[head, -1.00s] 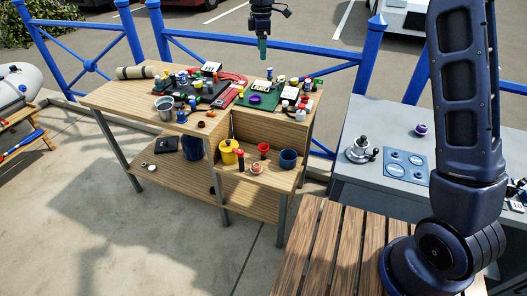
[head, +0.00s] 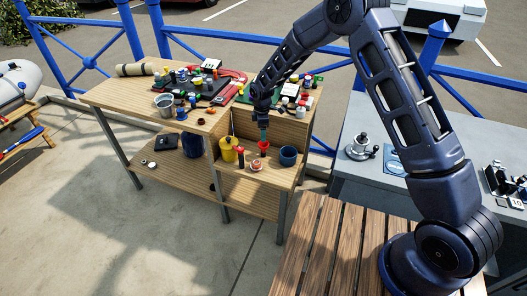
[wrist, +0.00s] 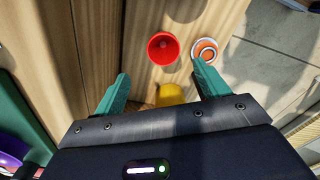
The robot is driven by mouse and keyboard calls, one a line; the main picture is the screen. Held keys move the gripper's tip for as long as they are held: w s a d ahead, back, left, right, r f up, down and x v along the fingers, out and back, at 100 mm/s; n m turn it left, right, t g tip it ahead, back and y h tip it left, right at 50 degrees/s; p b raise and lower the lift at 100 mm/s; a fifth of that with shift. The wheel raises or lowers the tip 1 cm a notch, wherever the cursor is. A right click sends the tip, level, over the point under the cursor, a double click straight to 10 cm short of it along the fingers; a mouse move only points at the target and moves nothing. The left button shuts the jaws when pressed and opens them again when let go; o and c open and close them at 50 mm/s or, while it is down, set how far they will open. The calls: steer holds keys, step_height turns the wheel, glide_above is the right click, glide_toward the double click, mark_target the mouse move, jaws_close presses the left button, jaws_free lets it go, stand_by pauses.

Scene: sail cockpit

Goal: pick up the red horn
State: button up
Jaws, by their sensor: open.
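The red horn (head: 263,146) stands on the low shelf of the wooden bench, its round open mouth facing up. In the wrist view the horn (wrist: 163,47) lies just beyond the fingertips, roughly centred between them. My gripper (head: 264,134) is open and empty, pointing down just above the horn. In the wrist view its two green fingers (wrist: 161,73) are spread apart. I see no contact with the horn. In the head view the fingers cover part of the horn's far side.
Near the horn stand a yellow pot (head: 228,149), a red bottle-like item (head: 240,155), an orange-and-white round item (head: 256,165) and a blue cup (head: 288,157). The higher bench top behind (head: 123,92) holds many small items. A vertical wooden panel rises behind the shelf.

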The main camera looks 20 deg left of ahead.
mark_target(263, 149)
step_height(263, 149, down, 6)
steer(key=shift+s+d+f, duration=0.15)
steer(key=shift+f, duration=1.15)
steer(key=shift+s+d+f, duration=0.1)
steer(key=shift+d+f, duration=0.05)
steer(key=shift+f, duration=1.1)
steer(key=c, duration=1.1)
